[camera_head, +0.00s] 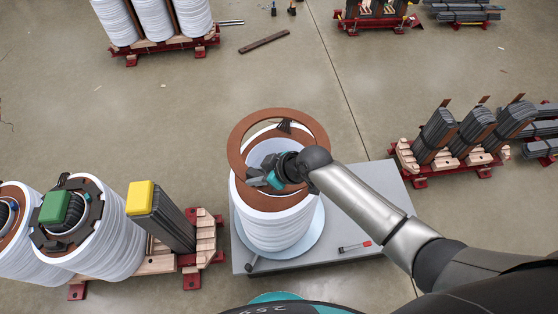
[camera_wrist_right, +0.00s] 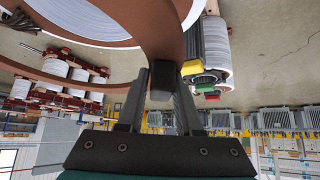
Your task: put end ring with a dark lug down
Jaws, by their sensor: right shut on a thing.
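The brown end ring (camera_head: 236,146) is over the upright white coil (camera_head: 275,225) and looks shifted toward the far side of its top. A dark lug (camera_head: 284,126) shows at the ring's far side. A brown surface (camera_head: 246,198) shows on the coil's top below the ring. I cannot tell how large the gap between ring and coil is. My left gripper is not in view.
The coil stands on a round pale plate on a grey platform (camera_head: 380,185). At left, coils and a core with yellow (camera_head: 141,198) and green (camera_head: 54,207) caps stand close by. Dark core legs (camera_head: 435,132) stand at right.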

